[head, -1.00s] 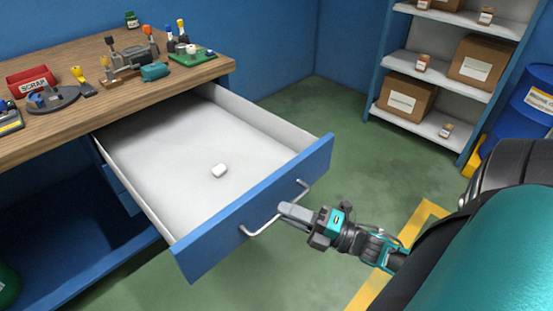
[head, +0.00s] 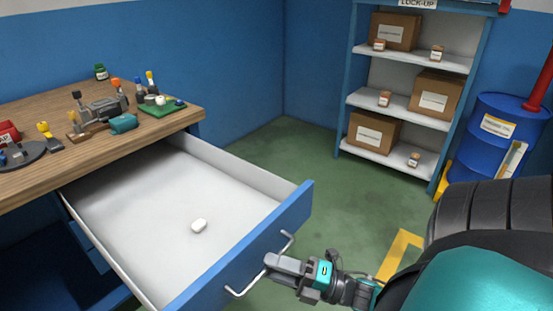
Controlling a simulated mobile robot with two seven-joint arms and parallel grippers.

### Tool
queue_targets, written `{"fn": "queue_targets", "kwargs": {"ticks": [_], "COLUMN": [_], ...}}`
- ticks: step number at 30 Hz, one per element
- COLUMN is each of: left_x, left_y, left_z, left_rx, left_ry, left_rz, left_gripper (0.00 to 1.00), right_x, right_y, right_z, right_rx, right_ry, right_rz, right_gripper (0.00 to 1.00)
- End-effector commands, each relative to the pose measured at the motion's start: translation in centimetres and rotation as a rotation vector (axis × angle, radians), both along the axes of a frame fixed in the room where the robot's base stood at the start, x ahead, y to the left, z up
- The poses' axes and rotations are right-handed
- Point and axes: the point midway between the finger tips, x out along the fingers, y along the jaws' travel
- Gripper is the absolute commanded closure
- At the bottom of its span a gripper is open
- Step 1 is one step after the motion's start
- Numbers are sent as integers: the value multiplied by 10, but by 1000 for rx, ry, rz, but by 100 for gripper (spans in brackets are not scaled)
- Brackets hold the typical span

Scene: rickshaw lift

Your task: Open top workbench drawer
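The top workbench drawer (head: 240,262) is pulled far out from under the wooden worktop, so its pale interior shows. The blue drawer front carries a curved metal handle (head: 286,242). My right gripper (head: 270,265) is at the middle of this handle, with its fingertips overlapping the bar. Whether the fingers are closed around the bar or only beside it is unclear from this angle. My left gripper is not in view.
The worktop (head: 40,178) holds several tools and a green board. A shelf (head: 400,108) with boxes stands at the back, with a blue barrel (head: 500,135) to its right. Green floor (head: 340,205) is open between the drawer and shelf.

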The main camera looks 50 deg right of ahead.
Motion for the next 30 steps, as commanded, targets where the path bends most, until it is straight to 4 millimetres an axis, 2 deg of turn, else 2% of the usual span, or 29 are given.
{"fn": "queue_targets", "kwargs": {"ticks": [7,11,24,30], "left_x": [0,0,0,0], "left_y": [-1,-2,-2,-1], "left_z": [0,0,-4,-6], "left_rx": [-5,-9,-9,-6], "left_ry": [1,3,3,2], "left_rz": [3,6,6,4], "left_gripper": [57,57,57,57], "right_x": [-1,-11,-91,-110], "right_y": [-1,-6,-47,-57], "right_z": [0,-3,-19,-22], "right_rx": [0,-1,-1,0], "right_ry": [0,2,4,1], "right_rz": [0,-1,-2,-1], "right_gripper": [60,60,60,60]}}
